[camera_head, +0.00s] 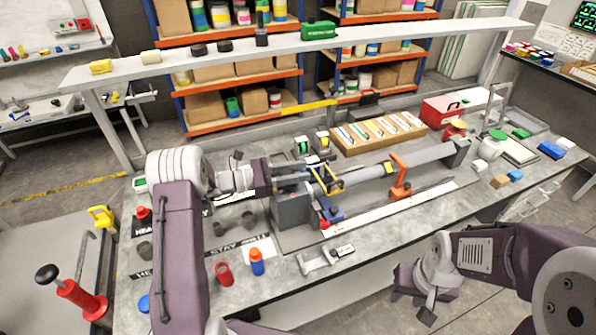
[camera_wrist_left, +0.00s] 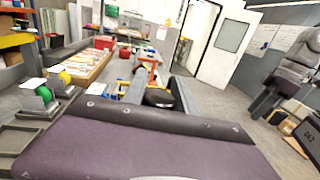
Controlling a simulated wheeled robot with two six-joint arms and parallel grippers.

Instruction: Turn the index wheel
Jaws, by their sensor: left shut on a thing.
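The indexing fixture has a grey headstock (camera_head: 291,209) at its left end and a long grey bar (camera_head: 425,160) running right. A dark and yellow part (camera_head: 327,180), which looks like the index wheel, sits at the headstock end of the bar. My left gripper (camera_head: 309,178) reaches it from the left and is shut on it. The fingers and much of the wheel are hard to make out.
An orange clamp (camera_head: 399,176) stands on the fixture. A wooden tray of coloured strips (camera_head: 376,135) lies behind it. A red bottle (camera_head: 224,273) and a blue bottle (camera_head: 257,262) stand at the front left. A raised shelf (camera_head: 370,32) spans the back.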

